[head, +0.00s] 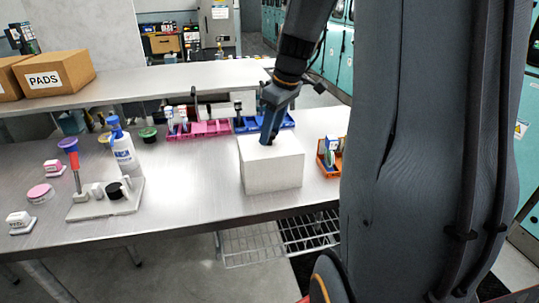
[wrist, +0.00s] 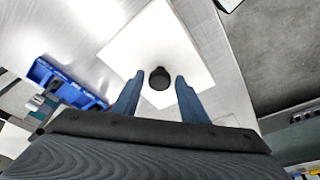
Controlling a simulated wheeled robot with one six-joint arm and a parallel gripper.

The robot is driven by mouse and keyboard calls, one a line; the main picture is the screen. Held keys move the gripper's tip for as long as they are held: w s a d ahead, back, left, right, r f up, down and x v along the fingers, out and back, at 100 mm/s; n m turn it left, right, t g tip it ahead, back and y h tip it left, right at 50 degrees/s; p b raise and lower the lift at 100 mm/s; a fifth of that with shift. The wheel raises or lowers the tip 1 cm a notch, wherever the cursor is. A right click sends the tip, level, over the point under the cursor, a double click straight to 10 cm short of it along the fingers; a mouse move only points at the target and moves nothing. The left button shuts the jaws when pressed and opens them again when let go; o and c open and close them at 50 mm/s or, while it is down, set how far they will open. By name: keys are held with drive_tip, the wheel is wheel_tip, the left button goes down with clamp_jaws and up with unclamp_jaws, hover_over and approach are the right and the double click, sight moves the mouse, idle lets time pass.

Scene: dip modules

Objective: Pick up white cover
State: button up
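The white cover (head: 272,172) is a box-like block standing on the metal table near its front edge, right of centre in the head view. In the wrist view its white top (wrist: 150,45) shows with a round black knob (wrist: 160,78) in the middle. My gripper (head: 268,140) is directly over the cover's top in the head view. In the wrist view the two blue fingers of my gripper (wrist: 158,85) are apart, one on each side of the knob, with gaps between them and it. In the head view the fingers hide most of the knob.
A blue tray (head: 247,126) and a pink tray (head: 208,131) sit behind the cover. An orange tray (head: 323,165) is close on its right. A spray bottle (head: 123,150) and a white stand (head: 90,208) are at left. The table between stand and cover is clear.

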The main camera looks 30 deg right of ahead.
clamp_jaws()
drive_tip(key=shift+r, duration=0.1)
